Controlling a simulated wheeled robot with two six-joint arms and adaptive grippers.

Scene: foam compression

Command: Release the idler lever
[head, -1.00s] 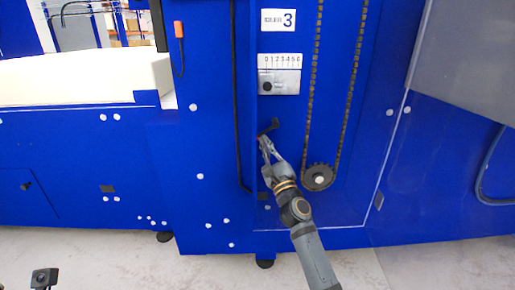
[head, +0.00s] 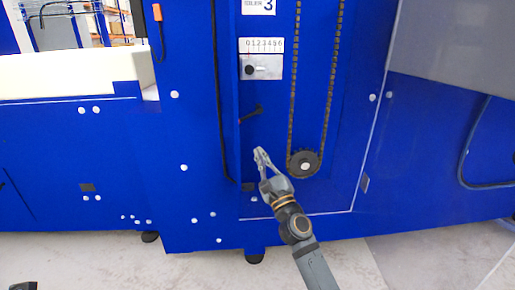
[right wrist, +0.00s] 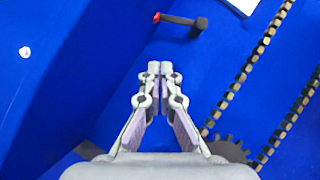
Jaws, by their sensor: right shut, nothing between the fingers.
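The idler lever (head: 250,114) is a short black handle on the blue machine panel, below the numbered scale, tilted up to the right. It also shows in the right wrist view (right wrist: 182,20) near the top, with a red tip at its left end. My right gripper (head: 262,152) is below the lever and apart from it. Its fingertips (right wrist: 160,68) are together with nothing between them.
A scale plate (head: 262,60) with a dark knob sits above the lever. A chain (head: 294,90) runs down to a toothed sprocket (head: 304,163) right of my gripper. A black cable (head: 219,110) runs down to the left. White foam (head: 70,73) lies at the left.

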